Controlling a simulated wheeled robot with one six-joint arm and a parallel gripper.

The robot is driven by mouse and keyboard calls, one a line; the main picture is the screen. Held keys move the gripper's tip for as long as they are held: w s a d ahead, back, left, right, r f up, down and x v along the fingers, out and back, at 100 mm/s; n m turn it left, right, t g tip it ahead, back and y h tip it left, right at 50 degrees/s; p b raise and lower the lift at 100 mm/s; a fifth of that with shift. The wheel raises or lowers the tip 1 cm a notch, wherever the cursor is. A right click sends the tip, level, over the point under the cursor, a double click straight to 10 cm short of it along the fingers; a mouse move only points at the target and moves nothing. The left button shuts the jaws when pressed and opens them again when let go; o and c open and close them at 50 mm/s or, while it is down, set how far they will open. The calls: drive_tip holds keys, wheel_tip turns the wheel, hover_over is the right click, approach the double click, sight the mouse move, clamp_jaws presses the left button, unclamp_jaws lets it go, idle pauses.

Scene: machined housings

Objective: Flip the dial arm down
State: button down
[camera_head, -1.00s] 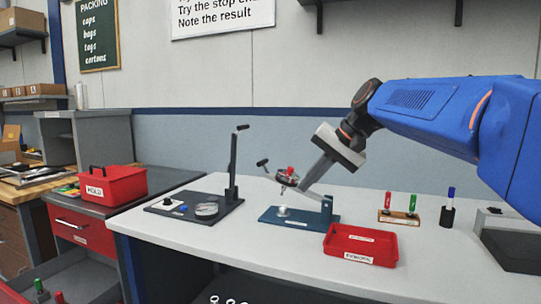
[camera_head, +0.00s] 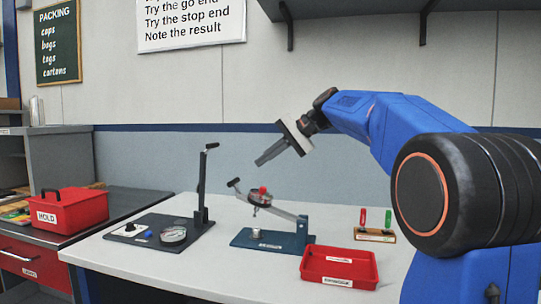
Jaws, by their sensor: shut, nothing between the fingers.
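The dial arm is a grey bar (camera_head: 280,211) hinged on a post at the right of a blue base (camera_head: 272,240). It slopes up to the left, raised above the base. It carries a round dial (camera_head: 257,198) with a red top and ends in a dark handle (camera_head: 234,183). A small metal part (camera_head: 256,233) sits on the base under the dial. My gripper (camera_head: 261,161) is shut and empty, pointing down-left in the air above the dial arm, apart from it.
A dark fixture (camera_head: 150,243) with an upright lever (camera_head: 203,180) and a round metal part stands to the left. A red tray (camera_head: 310,270) lies front right. A marker rack (camera_head: 375,235) is behind it. A red HOLD box (camera_head: 70,210) sits far left.

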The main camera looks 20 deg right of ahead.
sight(236, 181)
drive_tip(key=x, duration=0.9)
drive_tip(key=shift+f, duration=0.1)
